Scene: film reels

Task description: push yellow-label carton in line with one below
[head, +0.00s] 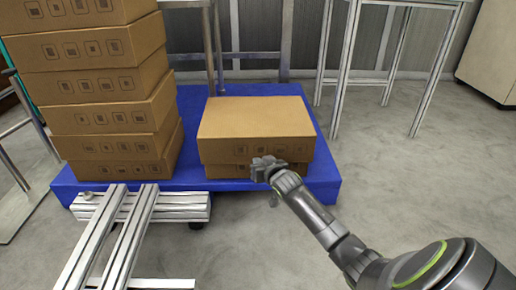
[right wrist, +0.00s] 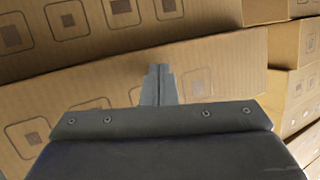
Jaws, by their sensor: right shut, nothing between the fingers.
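No yellow label shows on any carton in these views. In the head view, a brown upper carton (head: 255,118) lies on a lower carton (head: 226,171) on the blue platform; only a strip of the lower one's front shows. I cannot tell exactly how their edges line up. My right gripper (head: 263,168) is shut and empty at the front of this short stack, low on its face. In the right wrist view its closed fingertips (right wrist: 158,72) are in front of a printed carton face (right wrist: 215,82); contact is not clear. My left gripper is not in view.
A tall stack of cartons (head: 100,88) stands left of the short stack, with a narrow gap between. The blue platform (head: 324,185) has a metal frame (head: 170,209) at its front left. A metal table frame (head: 345,70) stands behind right. Grey floor at right is clear.

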